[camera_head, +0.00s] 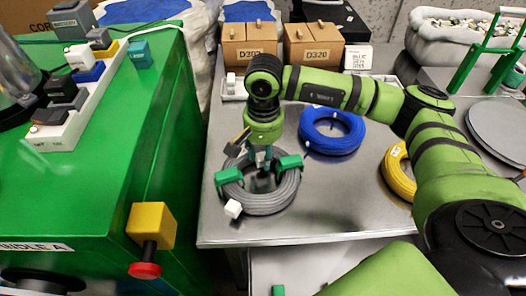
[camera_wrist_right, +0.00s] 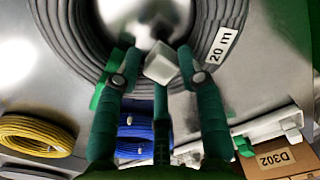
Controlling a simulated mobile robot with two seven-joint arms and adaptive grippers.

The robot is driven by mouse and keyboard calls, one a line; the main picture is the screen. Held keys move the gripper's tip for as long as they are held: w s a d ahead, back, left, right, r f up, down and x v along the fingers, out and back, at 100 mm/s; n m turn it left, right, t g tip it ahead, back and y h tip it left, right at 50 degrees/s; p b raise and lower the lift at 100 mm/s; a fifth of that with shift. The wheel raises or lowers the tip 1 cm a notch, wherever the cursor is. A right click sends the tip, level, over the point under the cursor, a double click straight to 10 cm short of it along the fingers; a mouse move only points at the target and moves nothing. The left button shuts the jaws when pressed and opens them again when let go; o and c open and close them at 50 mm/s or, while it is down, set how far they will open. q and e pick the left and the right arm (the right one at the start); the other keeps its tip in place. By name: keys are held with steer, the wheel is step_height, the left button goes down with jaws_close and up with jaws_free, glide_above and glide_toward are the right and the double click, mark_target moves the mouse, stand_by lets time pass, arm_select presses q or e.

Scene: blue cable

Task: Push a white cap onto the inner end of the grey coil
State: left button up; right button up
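My right gripper (camera_head: 262,160) points down over the coil's middle. In the wrist view its green fingers (camera_wrist_right: 158,62) are closed about a white cap (camera_wrist_right: 160,63), which sits tilted between the tips. A white piece (camera_head: 233,209) shows at the coil's front left; it may be the "20 m" label (camera_wrist_right: 222,45). I cannot make out the coil's inner end. My left gripper is not in view.
A blue coil (camera_head: 332,145) lies behind to the right, and a yellow coil (camera_head: 398,182) farther right. A white tray (camera_head: 232,94) and cardboard boxes (camera_head: 250,53) stand at the back. A green machine (camera_head: 90,195) with a red knob (camera_head: 145,270) is at left.

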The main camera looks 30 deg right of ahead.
mark_target(263, 156)
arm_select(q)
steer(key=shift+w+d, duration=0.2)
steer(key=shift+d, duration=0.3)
arm_select(e)
steer(key=shift+s+d+f, duration=0.15)
steer(key=shift+s+f, duration=0.05)
steer(key=shift+f, duration=0.15)
steer(key=o, duration=0.6)
steer(key=shift+o, duration=0.2)
steer(key=shift+w, duration=0.1)
steer(key=shift+r, duration=0.15)
steer(key=shift+w+r+p, duration=0.15)
steer(key=shift+r+p, duration=0.25)
steer(key=shift+r, duration=0.3)
steer(key=shift+r+p, duration=1.5)
steer(key=shift+r, duration=1.45)
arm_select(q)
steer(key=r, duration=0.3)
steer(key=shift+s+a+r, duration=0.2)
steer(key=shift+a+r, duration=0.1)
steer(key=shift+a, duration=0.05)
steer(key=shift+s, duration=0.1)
arm_select(e)
steer(key=shift+f, duration=0.1)
